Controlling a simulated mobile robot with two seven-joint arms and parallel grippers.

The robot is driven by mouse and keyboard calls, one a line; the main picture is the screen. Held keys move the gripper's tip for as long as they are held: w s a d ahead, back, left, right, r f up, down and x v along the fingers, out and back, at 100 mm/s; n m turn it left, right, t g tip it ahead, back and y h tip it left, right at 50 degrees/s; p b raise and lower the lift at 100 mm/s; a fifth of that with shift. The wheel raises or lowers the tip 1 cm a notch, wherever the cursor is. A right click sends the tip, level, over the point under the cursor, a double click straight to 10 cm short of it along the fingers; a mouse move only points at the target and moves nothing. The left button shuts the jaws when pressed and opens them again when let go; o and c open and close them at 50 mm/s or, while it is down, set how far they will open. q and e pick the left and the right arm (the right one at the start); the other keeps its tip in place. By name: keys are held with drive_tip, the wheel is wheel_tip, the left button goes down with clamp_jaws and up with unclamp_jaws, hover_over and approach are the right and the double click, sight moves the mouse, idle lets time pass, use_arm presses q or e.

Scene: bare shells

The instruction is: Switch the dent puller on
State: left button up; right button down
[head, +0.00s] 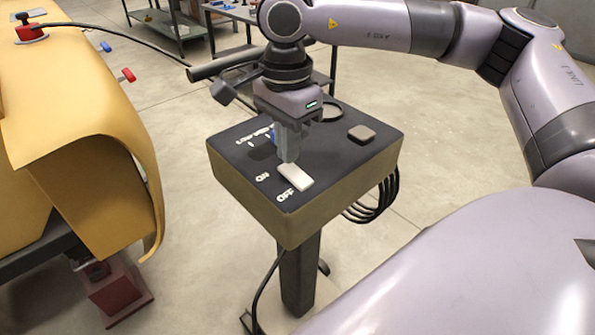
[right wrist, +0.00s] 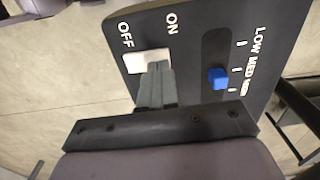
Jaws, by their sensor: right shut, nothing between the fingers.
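The dent puller's control box (head: 225,172) is a dark-topped box on a post. A white rocker switch (head: 296,178) sits on its top, with ON printed by its far end and OFF by its near end. My right gripper (head: 287,158) is shut and empty, pointing down at the switch's ON end. In the right wrist view, the fingers (right wrist: 155,75) overlap the ON half of the switch (right wrist: 146,60) and hide part of it. I cannot tell whether they touch it or which way it is tilted. My left gripper is not in view.
A blue slider (right wrist: 217,77) on a LOW-MED scale sits beside the switch. A square grey button (head: 361,133) is on the box's far right. Black cables (head: 375,203) hang from its side. A yellow body shell (head: 75,110) stands at left, with a metal table (head: 165,22) behind.

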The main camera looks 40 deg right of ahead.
sight(289, 168)
drive_tip(key=shift+f+b, duration=0.85)
drive_tip(key=shift+f, duration=0.1)
idle(0.5)
drive_tip(key=shift+r+p, duration=2.4)
drive_tip(key=shift+r, duration=1.15)
drive_tip(key=shift+s+f, duration=0.1)
